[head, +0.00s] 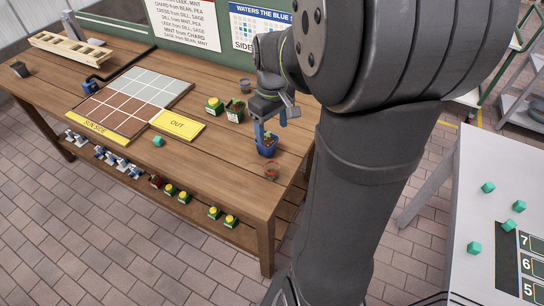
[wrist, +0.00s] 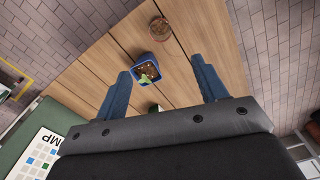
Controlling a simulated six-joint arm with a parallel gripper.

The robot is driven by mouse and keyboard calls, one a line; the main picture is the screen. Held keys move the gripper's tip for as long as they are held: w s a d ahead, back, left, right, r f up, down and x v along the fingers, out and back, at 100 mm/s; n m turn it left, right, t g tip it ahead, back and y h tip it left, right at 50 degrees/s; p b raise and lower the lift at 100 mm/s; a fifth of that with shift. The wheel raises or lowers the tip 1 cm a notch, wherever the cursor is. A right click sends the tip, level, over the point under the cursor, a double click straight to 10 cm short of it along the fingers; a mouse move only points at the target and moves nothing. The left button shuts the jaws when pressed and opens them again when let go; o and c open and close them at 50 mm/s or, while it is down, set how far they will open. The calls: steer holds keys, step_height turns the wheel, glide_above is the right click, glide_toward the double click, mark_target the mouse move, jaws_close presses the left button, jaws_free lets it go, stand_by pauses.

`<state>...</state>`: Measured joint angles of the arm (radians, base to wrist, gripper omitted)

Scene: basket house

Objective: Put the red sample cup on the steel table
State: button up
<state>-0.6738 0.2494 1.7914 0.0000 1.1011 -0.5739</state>
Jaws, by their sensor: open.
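A small see-through reddish cup (head: 272,170) stands near the front right corner of the wooden bench, and it also shows in the wrist view (wrist: 158,30). It looks like the red sample cup. My gripper (head: 269,131) is open and empty above the bench. A blue pot with a seedling (head: 267,149) is below it. In the wrist view the pot (wrist: 149,61) lies between the two blue fingers, with the reddish cup beyond the fingertips. A pale grey table (head: 455,215), possibly the steel table, stands at the right.
The wooden bench (head: 220,172) holds a tiled grid tray (head: 135,100), a yellow OUT sign (head: 178,125) and green pots (head: 234,112). Several green cubes (head: 488,187) and a numbered black panel (head: 528,262) are on the grey table. A floor gap separates the two tables.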

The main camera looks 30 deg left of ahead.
steer(key=n, duration=0.7)
glide_toward(271, 169)
steer(key=f, duration=0.2)
steer(key=s+f, duration=0.1)
steer(key=f, duration=0.5)
steer(key=shift+s+d, duration=0.25)
steer(key=shift+d, duration=0.15)
steer(key=shift+c, duration=0.5)
steer(key=c, duration=1.1)
steer(key=shift+o, duration=0.2)
steer(key=shift+r, duration=0.15)
